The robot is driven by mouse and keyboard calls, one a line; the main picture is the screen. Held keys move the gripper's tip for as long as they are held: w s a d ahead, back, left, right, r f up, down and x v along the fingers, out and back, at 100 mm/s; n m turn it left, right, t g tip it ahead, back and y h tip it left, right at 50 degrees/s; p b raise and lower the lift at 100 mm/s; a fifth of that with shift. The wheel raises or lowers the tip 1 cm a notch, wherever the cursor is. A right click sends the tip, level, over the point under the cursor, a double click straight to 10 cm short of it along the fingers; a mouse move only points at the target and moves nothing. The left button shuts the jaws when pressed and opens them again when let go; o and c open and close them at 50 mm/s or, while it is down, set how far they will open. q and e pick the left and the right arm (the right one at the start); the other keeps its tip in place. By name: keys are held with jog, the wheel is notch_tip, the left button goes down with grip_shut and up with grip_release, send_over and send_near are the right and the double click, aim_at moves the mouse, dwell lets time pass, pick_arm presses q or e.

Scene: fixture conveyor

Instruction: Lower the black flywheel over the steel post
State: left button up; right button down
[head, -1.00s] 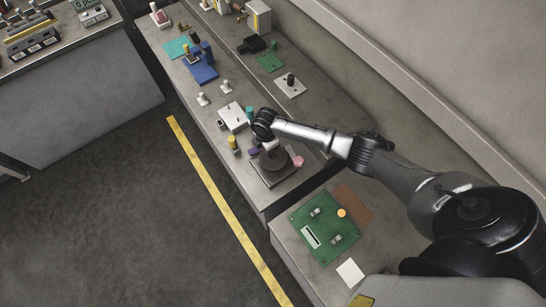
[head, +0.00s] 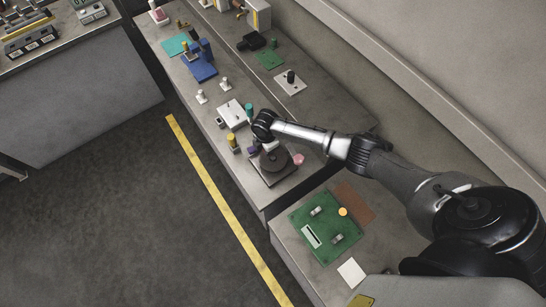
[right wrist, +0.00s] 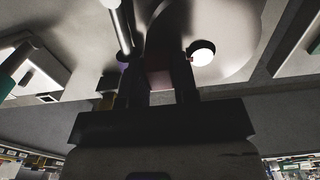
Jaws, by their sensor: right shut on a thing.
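The black flywheel (head: 277,161) is a dark round disc over a dark square base plate (head: 270,182) on the bench in the head view. My right gripper (head: 267,148) reaches down at the flywheel's far left side and is shut on it. In the right wrist view the two dark fingers of this gripper (right wrist: 160,78) stand close together, with dark material between them. A bright steel rod (right wrist: 120,28) shows left of the fingers; I cannot tell whether it is the post. In the head view no post shows, and the gap under the disc is unclear. My left gripper is out of view.
A yellow-topped piece (head: 232,141) and a white box (head: 233,115) stand left of the flywheel. A pink piece (head: 298,159) is close at its right. A green circuit board (head: 327,227) lies on the nearer bench. The bench edge is close on the left.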

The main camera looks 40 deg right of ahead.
jog(key=shift+f, duration=0.2)
jog(key=shift+f, duration=0.25)
dwell(0.7)
jog(key=c, duration=0.8)
grip_release()
notch_tip(320, 180, up, 14)
jog(key=shift+w, duration=0.1)
